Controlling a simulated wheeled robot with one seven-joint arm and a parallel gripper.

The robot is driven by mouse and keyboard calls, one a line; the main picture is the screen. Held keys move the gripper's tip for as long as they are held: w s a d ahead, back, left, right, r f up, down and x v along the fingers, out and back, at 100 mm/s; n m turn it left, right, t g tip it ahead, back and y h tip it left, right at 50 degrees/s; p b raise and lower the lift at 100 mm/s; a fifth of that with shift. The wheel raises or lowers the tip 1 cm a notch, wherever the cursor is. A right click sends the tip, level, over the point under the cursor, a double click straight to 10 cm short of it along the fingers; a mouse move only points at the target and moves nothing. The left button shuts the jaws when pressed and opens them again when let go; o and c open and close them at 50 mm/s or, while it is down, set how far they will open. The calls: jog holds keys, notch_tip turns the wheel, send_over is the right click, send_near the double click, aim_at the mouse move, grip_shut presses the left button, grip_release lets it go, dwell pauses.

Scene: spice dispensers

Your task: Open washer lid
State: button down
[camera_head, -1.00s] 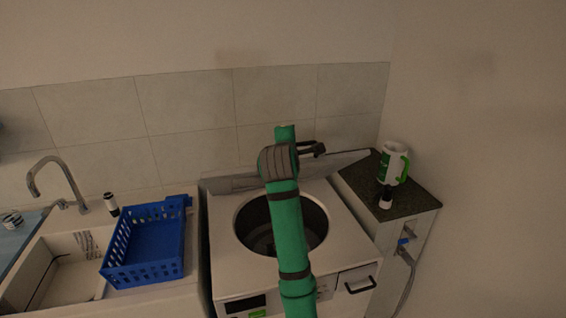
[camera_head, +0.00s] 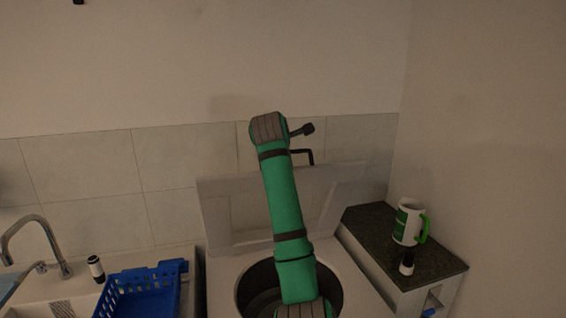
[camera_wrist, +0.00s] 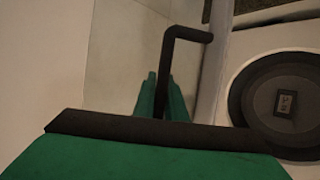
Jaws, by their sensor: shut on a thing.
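The washer lid (camera_head: 218,215) stands raised and steeply tilted at the back of the white washer in the head view. The round dark drum opening (camera_head: 328,285) is uncovered in front of it. The lid's black bent handle (camera_head: 306,152) shows beside my green arm. In the wrist view, the handle (camera_wrist: 186,33) runs down between the two green fingers of my gripper (camera_wrist: 161,98), which is shut on it. The drum opening (camera_wrist: 250,95) also shows at the right there. The arm hides part of the lid, and my fingertips are hidden in the head view.
A blue basket (camera_head: 140,290) stands left of the washer near a sink tap (camera_head: 40,232). A green-and-white mug (camera_head: 407,222) and a small black-and-white bottle (camera_head: 407,263) stand on the dark counter at right. The tiled wall (camera_head: 90,180) is close behind.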

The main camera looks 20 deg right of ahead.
jog(key=shift+x, duration=0.75)
jog(key=shift+d, duration=0.2)
jog(key=c, duration=1.8)
grip_release()
jog(key=shift+w, duration=0.1)
jog(key=v, duration=1.1)
jog(key=shift+a+r, duration=0.1)
jog(key=shift+a, duration=0.15)
jog(key=shift+w, duration=0.2)
